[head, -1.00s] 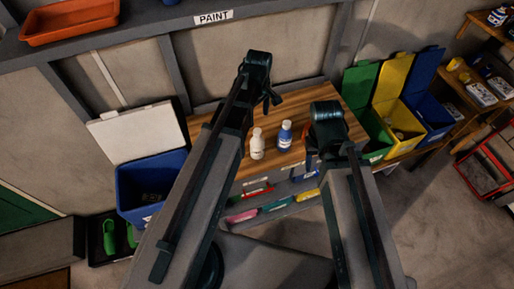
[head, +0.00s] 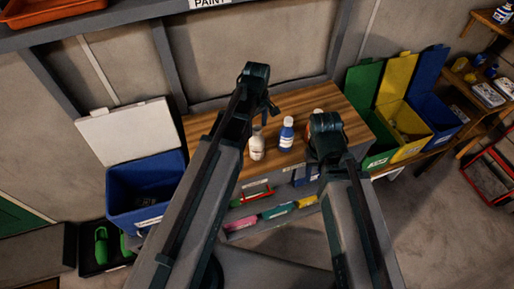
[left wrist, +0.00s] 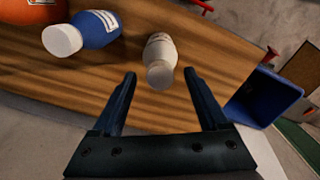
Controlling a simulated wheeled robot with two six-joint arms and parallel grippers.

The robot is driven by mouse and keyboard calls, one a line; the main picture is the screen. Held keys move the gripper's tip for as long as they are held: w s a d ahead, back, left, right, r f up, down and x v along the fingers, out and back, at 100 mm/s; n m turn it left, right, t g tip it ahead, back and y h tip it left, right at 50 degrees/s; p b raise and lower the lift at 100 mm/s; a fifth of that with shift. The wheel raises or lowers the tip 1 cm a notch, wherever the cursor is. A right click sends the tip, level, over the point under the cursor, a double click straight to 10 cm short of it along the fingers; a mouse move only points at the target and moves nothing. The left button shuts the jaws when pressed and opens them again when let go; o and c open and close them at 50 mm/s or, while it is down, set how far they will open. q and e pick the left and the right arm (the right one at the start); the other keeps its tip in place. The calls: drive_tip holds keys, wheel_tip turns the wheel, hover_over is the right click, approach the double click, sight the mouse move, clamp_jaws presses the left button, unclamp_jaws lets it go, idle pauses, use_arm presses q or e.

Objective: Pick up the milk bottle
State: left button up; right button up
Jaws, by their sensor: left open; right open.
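The white bottle, which I take for the milk bottle (head: 257,149), stands upright on the wooden worktop. It also shows in the left wrist view (left wrist: 160,52), with its cap towards the camera, just beyond and between my fingertips. My left gripper (head: 269,108) is open and empty; both fingers show apart in the left wrist view (left wrist: 160,78), not touching the bottle. My right gripper (head: 316,152) is over the right part of the worktop, its fingers mostly hidden behind its wrist.
A blue bottle with a white cap (head: 287,134) stands right of the white one. An orange item (left wrist: 30,8) is beyond it, mostly hidden by my right wrist in the head view. A blue bin (head: 146,184) is left of the worktop (head: 210,130); green, yellow and blue bins stand right.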

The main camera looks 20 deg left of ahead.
sight(257, 142)
use_arm(q)
wheel_tip(257, 142, down, 3)
drive_tip(key=shift+r+b, duration=0.1)
drive_tip(key=shift+b, duration=0.75)
drive_tip(key=shift+r, duration=0.1)
use_arm(e)
wheel_tip(257, 142, down, 3)
drive_tip(key=shift+r, duration=0.2)
use_arm(q)
clamp_jaws()
